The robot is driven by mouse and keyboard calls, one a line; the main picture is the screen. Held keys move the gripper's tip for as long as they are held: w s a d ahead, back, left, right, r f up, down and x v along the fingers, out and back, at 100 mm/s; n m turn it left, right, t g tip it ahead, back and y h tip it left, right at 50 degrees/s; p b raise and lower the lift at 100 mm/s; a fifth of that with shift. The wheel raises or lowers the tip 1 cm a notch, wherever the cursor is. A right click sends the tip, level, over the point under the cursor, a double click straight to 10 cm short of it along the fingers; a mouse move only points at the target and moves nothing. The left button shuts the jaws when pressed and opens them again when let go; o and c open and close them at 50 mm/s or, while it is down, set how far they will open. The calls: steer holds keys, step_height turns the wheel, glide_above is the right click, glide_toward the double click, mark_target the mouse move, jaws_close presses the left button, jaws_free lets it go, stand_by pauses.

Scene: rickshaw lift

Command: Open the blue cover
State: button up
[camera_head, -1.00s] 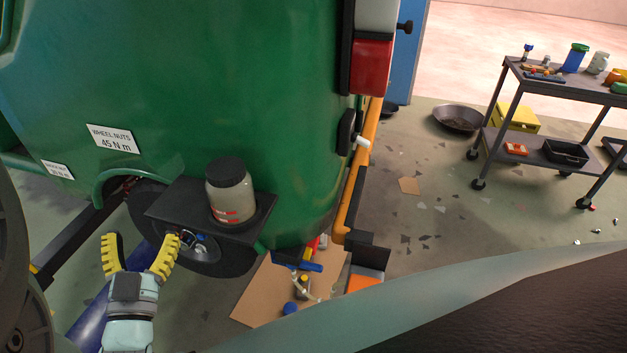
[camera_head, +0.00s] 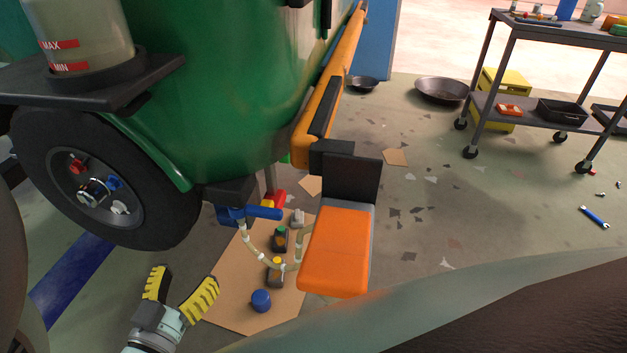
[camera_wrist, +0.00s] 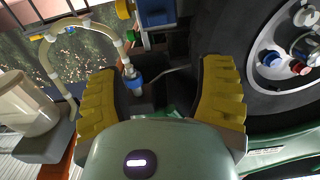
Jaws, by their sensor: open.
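Several blue parts are in view, and I cannot tell for certain which is the blue cover. A small blue cap (camera_head: 114,183) sits on the wheel hub, beside a red one. It also shows in the wrist view (camera_wrist: 270,58). A blue valve-like part (camera_head: 262,213) hangs under the green vehicle's rear corner. A round blue piece (camera_head: 261,300) stands on the cardboard. My gripper (camera_head: 185,281), with ridged yellow fingers, is open and empty. It is low, between the wheel and the cardboard, apart from these parts in the head view.
The wheel (camera_head: 165,205) is to the left under the green vehicle (camera_head: 220,90). An orange pad (camera_head: 337,252) juts out at the rear. Pale hoses and bottles lie around the cardboard (camera_head: 235,290).

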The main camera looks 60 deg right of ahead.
mark_target(223, 218)
steer(key=b+x, duration=0.1)
steer(key=x, duration=0.4)
steer(key=b+x, duration=0.2)
steer(key=x, duration=0.3)
steer(key=b+x, duration=0.1)
steer(key=x, duration=0.4)
steer(key=shift+d+f, duration=0.3)
steer(key=shift+d, duration=0.15)
steer(key=shift+a, duration=0.2)
jaws_close()
